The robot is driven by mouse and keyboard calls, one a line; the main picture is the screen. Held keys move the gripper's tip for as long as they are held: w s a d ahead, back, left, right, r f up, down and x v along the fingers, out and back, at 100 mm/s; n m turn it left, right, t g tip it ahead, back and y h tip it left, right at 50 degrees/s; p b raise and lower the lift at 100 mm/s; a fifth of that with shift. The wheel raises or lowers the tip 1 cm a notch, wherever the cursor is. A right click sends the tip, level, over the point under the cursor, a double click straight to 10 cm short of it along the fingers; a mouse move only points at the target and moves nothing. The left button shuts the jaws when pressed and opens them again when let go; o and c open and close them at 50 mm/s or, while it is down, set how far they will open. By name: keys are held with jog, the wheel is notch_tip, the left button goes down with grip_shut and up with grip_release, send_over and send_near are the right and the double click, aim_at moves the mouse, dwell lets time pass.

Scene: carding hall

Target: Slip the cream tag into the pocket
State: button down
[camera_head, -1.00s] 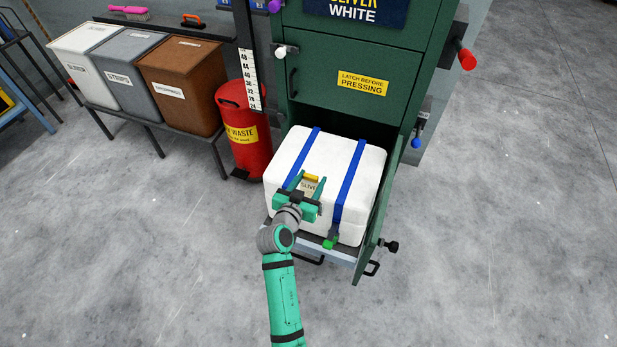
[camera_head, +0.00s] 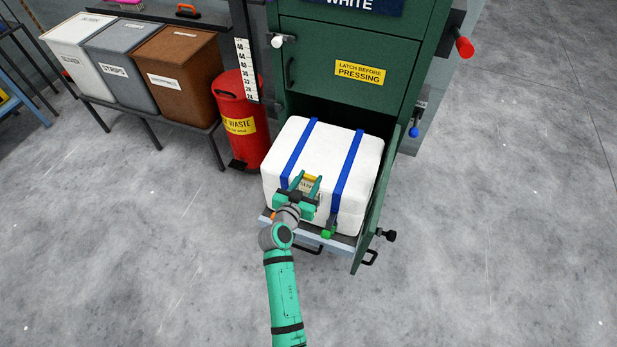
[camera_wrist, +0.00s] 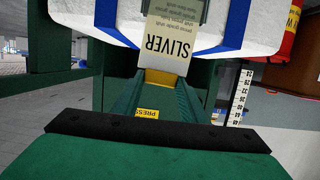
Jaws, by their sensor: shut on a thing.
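My gripper (camera_head: 307,181) is shut on the yellow end of the cream tag (camera_head: 307,188), at the near side of a white bale (camera_head: 328,148) with blue straps. In the wrist view the tag (camera_wrist: 168,42) extends away from the fingertips against the bale, its word SLIVER upside down. A grey-green piece (camera_wrist: 192,9) at the tag's far part looks like the pocket. The tag's far part overlaps it, but I cannot tell whether it is inside. In the head view my gripper hides the pocket.
The bale sits on the ledge of a green press (camera_head: 342,72). Its open door (camera_head: 372,212) stands close on the right. A red waste bin (camera_head: 240,118) stands at left, beyond it a bench with white, grey and brown bins (camera_head: 177,85). The front floor is clear.

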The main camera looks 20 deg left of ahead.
jog(key=shift+f, duration=1.35)
jog(key=c, duration=1)
grip_release()
jog(key=shift+s, duration=0.1)
jog(key=v, duration=1)
jog(key=shift+s, duration=0.35)
